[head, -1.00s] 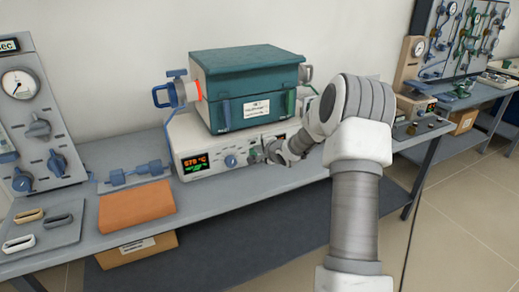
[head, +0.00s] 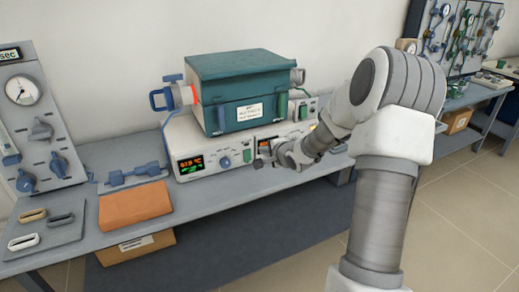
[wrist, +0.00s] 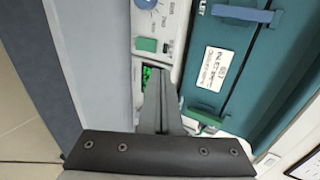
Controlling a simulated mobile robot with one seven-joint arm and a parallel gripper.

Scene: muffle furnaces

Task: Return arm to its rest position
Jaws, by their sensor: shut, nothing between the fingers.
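My gripper (head: 263,161) is in front of the right part of the furnace's control panel (head: 205,150) in the head view. It is small there. In the wrist view my gripper's fingers (wrist: 156,75) are together and empty, overlapping a green-lit display (wrist: 150,76). I cannot tell the exact gap to the panel. My arm bends at a large elbow (head: 400,90) at the right of the head view. The teal-topped furnace (head: 235,85) stands on its white control base.
The grey bench (head: 250,185) holds an orange block (head: 135,205), a blue tool (head: 135,175) and a tray (head: 62,237) with handles. A gauge panel (head: 35,125) stands at left. A cardboard box (head: 137,248) is below. Open floor (head: 460,215) lies at right.

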